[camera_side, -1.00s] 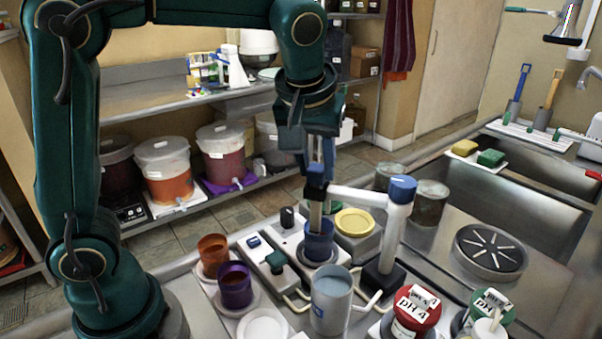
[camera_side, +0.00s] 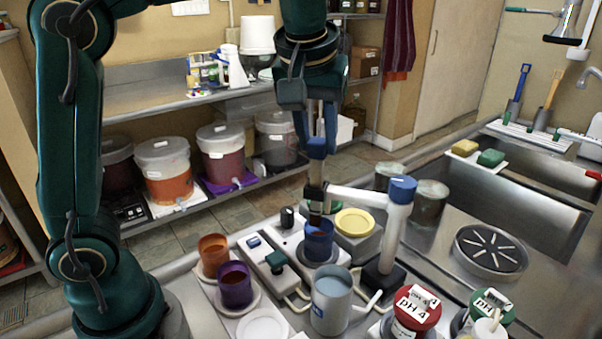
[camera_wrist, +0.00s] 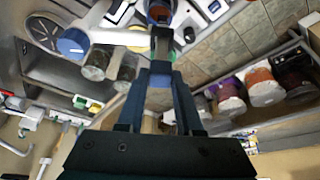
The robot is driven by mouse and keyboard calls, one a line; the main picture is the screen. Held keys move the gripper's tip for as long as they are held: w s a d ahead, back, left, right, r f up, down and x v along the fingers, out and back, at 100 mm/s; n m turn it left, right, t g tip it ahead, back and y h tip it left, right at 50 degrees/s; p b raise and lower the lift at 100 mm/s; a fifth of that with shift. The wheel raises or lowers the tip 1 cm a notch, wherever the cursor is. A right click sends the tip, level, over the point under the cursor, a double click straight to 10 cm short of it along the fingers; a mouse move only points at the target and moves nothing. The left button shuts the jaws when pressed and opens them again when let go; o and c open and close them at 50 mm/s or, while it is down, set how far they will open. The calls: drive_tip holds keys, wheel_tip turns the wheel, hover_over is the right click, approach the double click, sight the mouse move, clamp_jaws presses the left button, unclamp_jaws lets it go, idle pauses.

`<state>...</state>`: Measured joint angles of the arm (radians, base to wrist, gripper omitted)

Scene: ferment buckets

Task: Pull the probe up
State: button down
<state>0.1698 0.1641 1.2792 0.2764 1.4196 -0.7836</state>
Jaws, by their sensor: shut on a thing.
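The probe (camera_side: 315,170) is a slim upright stick with a blue cap, passing through the dark clip of a white stand arm (camera_side: 355,197). My gripper (camera_side: 317,140) is shut on the probe at its blue cap, above the clip. The probe's dark lower end overlaps the rim of a blue cup (camera_side: 319,246) holding brownish-red liquid; I cannot tell if the tip is clear of the cup. In the wrist view, the blue cap (camera_wrist: 160,81) sits between my fingers, with the cup (camera_wrist: 160,12) beyond.
The stand post has a blue knob (camera_side: 403,187). Around the cup stand a purple cup (camera_side: 235,290), an orange cup (camera_side: 213,262), a grey-blue beaker (camera_side: 331,308), a yellow dish (camera_side: 355,222) and a red-lidded pH 4 jar (camera_side: 414,312). The sink lies right.

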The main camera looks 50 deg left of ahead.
drive_tip(key=shift+r, duration=0.8)
drive_tip(key=c, duration=0.6)
unclamp_jaws()
drive_tip(key=shift+o, duration=0.2)
drive_tip(key=shift+v, duration=2.55)
